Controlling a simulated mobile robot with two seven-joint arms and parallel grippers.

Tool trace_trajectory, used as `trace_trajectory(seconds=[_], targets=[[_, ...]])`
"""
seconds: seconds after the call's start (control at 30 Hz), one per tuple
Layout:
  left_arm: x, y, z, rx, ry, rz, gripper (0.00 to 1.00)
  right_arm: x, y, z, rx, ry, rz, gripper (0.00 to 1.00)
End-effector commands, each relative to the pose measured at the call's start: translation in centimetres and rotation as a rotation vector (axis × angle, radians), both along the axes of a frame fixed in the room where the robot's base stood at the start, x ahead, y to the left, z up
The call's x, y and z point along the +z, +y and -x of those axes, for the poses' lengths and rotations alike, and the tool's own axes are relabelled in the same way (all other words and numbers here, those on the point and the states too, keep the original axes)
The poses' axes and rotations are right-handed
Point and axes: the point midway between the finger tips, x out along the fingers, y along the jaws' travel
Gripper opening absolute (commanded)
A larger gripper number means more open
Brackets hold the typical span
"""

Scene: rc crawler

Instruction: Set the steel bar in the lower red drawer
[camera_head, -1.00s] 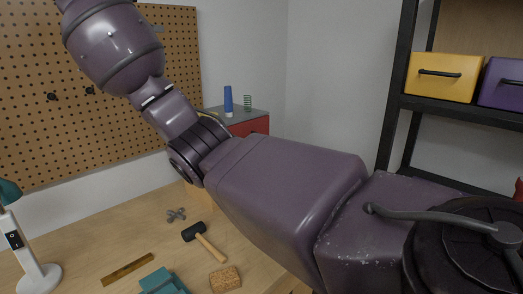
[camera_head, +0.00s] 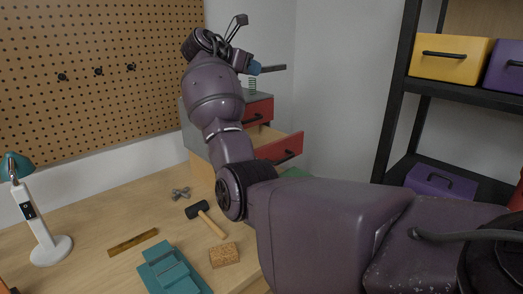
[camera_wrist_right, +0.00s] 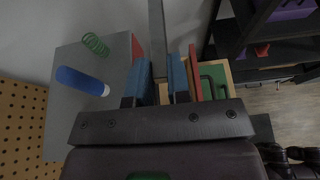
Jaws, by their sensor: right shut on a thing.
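My right gripper (camera_head: 256,68) is up beside the top of the grey cabinet, and its blue fingers (camera_wrist_right: 178,78) are shut on the steel bar. The steel bar (camera_head: 273,69) is a thin grey strip sticking out to the right of the fingers, and it also shows in the right wrist view (camera_wrist_right: 157,35). The lower red drawer (camera_head: 281,149) is pulled out, below and right of the gripper, and my arm hides part of it. In the right wrist view its red front (camera_wrist_right: 193,72) lies right of the fingers. My left gripper is not in view.
The upper red drawer (camera_head: 257,112) looks closed. A mallet (camera_head: 207,219), a cork block (camera_head: 224,255) and a teal vise (camera_head: 170,270) are on the workbench. A black shelf (camera_head: 397,120) stands at right.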

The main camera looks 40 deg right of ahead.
Motion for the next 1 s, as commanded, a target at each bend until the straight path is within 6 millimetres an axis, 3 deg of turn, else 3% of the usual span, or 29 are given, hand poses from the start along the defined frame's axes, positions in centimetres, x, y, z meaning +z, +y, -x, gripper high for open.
trace_trajectory(seconds=[0.17, 0.6, 0.73, 1.0], targets=[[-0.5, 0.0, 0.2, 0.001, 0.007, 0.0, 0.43, -2.5, 0.1, -0.1, 0.017, 0.006, -0.002, 0.0], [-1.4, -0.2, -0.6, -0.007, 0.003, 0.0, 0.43, -12.0, 0.1, -0.1, 0.016, 0.008, -0.001, 0.0], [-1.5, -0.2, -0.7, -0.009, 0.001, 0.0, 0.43, -13.6, 0.1, -0.1, 0.017, 0.005, -0.001, 0.0], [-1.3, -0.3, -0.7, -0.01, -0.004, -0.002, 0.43, -15.1, 0.1, -0.1, 0.015, 0.003, -0.001, 0.0]])
